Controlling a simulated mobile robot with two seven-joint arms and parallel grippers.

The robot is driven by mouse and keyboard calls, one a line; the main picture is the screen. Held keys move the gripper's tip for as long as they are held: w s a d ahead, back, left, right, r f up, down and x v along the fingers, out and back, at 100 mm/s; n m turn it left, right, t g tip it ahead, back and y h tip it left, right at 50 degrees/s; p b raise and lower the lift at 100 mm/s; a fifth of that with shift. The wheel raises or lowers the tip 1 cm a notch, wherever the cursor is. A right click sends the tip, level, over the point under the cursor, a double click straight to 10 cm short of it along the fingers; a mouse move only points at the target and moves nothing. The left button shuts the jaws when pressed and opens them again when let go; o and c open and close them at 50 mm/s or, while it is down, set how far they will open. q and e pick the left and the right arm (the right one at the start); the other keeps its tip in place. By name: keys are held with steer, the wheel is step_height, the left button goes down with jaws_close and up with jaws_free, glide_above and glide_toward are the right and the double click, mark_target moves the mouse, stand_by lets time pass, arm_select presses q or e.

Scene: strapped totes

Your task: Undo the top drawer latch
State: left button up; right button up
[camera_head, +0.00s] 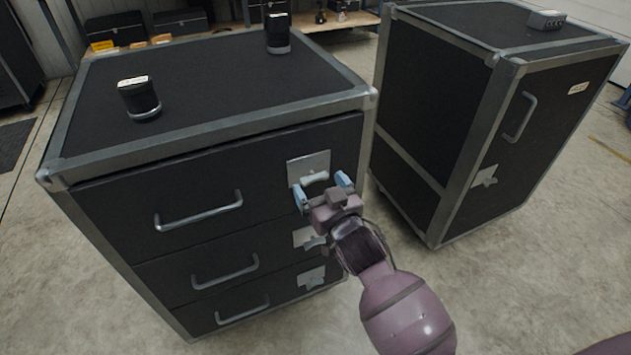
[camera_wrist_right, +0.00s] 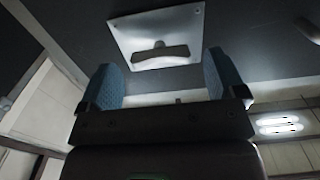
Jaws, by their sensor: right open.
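The black case (camera_head: 215,110) on the left has several drawers with metal bar handles. The top drawer (camera_head: 130,205) is closed, with its handle (camera_head: 199,212) left of its latch. The top drawer latch (camera_head: 314,178) is a silver plate with a tab, near the drawer's right end. In the right wrist view the latch plate (camera_wrist_right: 125,28) lies ahead, with its tab (camera_wrist_right: 160,57) across its lower part. My right gripper (camera_head: 322,190) is open, its blue-padded fingers on either side of the latch tab. I cannot tell whether they touch it. My left gripper is not in view.
Lower drawers have their own latches (camera_head: 312,277) and handles (camera_head: 225,272). Two dark cylindrical items (camera_head: 140,98) stand on the case top. A second black case (camera_head: 480,120) stands close on the right, with a small grey box (camera_head: 546,20) on it. Concrete floor is clear in front.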

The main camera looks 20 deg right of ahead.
mark_target(314, 177)
steer(key=shift+w, duration=1.05)
steer(key=c, duration=0.9)
